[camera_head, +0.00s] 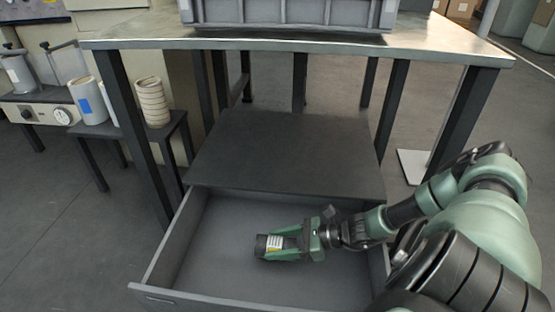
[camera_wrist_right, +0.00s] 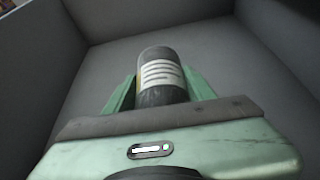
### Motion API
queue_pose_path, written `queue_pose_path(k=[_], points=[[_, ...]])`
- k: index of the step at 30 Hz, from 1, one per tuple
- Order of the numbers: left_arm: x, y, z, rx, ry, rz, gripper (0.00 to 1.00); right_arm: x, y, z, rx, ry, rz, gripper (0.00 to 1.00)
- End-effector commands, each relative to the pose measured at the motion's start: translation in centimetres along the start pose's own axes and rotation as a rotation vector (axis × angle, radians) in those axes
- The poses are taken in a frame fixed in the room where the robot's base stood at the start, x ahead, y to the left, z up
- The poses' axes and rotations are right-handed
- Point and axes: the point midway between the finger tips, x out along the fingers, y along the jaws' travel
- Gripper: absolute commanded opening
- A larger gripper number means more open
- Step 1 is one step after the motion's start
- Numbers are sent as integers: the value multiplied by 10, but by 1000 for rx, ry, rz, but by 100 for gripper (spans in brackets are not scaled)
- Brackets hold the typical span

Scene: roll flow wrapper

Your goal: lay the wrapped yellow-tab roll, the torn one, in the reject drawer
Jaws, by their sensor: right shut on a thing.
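The wrapped roll (camera_head: 272,244) is dark with a white striped label and a small yellow patch at the label's edge. It also shows in the right wrist view (camera_wrist_right: 160,75). My right gripper (camera_head: 283,243) is shut on it, with a green finger on either side. The roll is inside the open grey drawer (camera_head: 215,275), low over or on its floor; I cannot tell if it touches. The drawer's walls (camera_wrist_right: 105,18) surround it in the right wrist view. Any tear is too small to see. My left gripper is not in view.
The drawer sits under a metal-topped table (camera_head: 300,45) with dark legs, in front of a dark shelf panel (camera_head: 285,150). A grey crate (camera_head: 290,12) stands on the table. At left, a low stand (camera_head: 120,130) holds several rolls. The drawer floor around the gripper is empty.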

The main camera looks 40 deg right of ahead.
Motion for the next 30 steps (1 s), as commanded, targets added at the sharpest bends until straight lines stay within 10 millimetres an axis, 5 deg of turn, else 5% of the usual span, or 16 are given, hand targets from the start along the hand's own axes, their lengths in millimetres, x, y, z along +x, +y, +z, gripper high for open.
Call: queue_pose_path(k=[30], points=[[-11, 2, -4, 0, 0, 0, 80, 6, -1, -13, 0, -2, 0, 0]])
